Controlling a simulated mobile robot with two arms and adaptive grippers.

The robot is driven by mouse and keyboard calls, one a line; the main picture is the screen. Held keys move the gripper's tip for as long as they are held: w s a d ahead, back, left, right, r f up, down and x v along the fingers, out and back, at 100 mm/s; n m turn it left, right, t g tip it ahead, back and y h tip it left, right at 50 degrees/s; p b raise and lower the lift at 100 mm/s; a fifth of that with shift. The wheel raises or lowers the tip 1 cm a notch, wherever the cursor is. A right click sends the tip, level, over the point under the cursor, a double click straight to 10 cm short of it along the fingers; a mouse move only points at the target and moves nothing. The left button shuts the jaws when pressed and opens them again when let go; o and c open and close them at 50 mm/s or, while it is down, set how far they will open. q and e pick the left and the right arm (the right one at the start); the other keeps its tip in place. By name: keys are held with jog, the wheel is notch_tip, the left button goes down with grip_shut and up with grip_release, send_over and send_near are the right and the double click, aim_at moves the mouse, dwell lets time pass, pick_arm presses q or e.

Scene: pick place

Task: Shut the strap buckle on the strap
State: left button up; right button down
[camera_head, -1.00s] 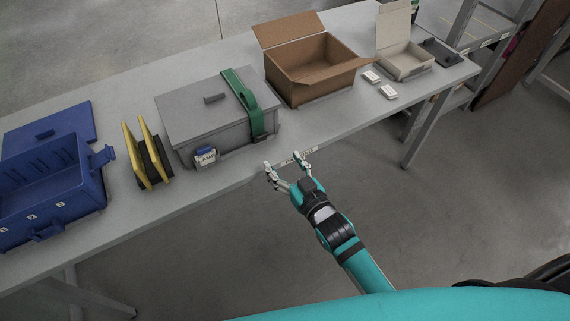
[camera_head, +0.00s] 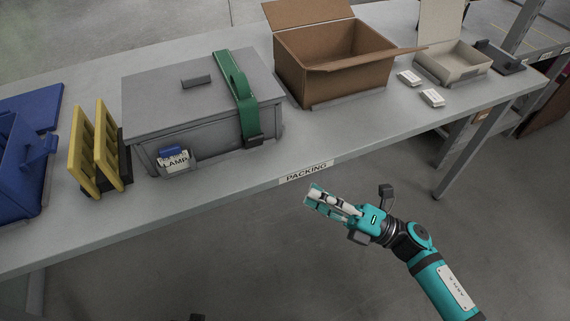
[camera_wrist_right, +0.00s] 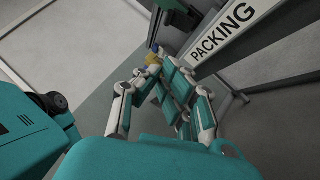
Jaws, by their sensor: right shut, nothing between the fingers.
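A green strap (camera_head: 247,103) runs over the right part of a closed grey lidded case (camera_head: 160,103) on the table. My right gripper (camera_head: 318,197) is shut and empty, in front of the table's edge, below and right of the strap, touching nothing. Its fingers show in the right wrist view (camera_wrist_right: 170,82). My left gripper is out of view.
Yellow-edged panels (camera_head: 84,150) and a blue crate (camera_head: 20,165) stand left. An open cardboard box (camera_head: 345,75), small white boxes (camera_head: 432,98) and a pale tray (camera_head: 455,68) are right. The PACKING label (camera_head: 306,173) marks the table edge.

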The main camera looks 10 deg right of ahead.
aim_at(255, 142)
jog(key=p+x, duration=0.1)
jog(key=x, duration=0.8)
jog(key=shift+s+a+r+p, duration=0.1)
jog(key=shift+a+r+p, duration=0.1)
jog(key=shift+r+p, duration=0.1)
jog(key=w, duration=0.1)
jog(key=w+a+r, duration=0.1)
jog(key=shift+w+a+r, duration=0.15)
jog(key=shift+w+a, duration=0.05)
jog(key=shift+w, duration=0.15)
jog(key=shift+w+a+r, duration=0.15)
jog(key=shift+w+r, duration=0.05)
jog(key=shift+w, duration=0.25)
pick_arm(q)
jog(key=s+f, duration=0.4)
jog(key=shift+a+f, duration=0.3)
